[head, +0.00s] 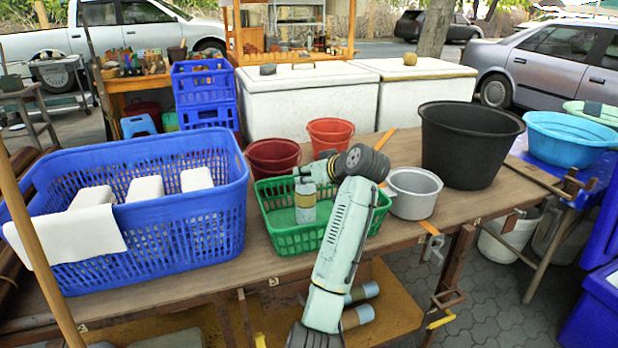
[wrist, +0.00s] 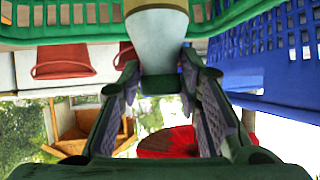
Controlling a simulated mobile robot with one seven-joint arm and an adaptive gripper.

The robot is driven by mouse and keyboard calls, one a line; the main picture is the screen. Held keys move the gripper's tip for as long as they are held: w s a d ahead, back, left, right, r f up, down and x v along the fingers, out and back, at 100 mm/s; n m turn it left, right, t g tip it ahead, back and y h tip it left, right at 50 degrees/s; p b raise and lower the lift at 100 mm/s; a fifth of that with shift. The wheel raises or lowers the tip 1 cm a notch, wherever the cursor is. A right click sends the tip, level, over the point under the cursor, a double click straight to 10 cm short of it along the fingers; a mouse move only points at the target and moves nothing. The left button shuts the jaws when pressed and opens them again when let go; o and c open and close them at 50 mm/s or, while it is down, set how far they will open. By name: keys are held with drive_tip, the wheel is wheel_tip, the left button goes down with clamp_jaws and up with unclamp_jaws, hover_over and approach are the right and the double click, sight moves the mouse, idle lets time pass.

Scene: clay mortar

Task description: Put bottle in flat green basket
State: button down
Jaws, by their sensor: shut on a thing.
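The flat green basket (head: 292,243) stands on the wooden table in the middle of the head view. Its slatted wall also shows along the top of the wrist view (wrist: 270,38). The bottle (head: 305,207) is pale with a tan band and looks upright, within the basket's outline. My gripper (head: 304,177) is shut on its upper end from above. In the wrist view, the bottle (wrist: 157,30) sits between the two fingers. I cannot tell whether its base touches the basket floor. My arm hides the basket's right part.
A large blue basket (head: 190,228) with white blocks and a cloth stands left. Two red buckets (head: 273,158) (head: 331,134) stand behind the green basket. A grey pot (head: 414,192) and a big black tub (head: 468,150) stand right. Bare table lies in front of the pot.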

drive_tip(key=shift+f, duration=0.65)
drive_tip(key=c, duration=1.2)
unclamp_jaws()
drive_tip(key=shift+o, duration=0.2)
drive_tip(key=b+v, duration=0.3)
drive_tip(key=v, duration=0.9)
drive_tip(key=shift+w, duration=0.1)
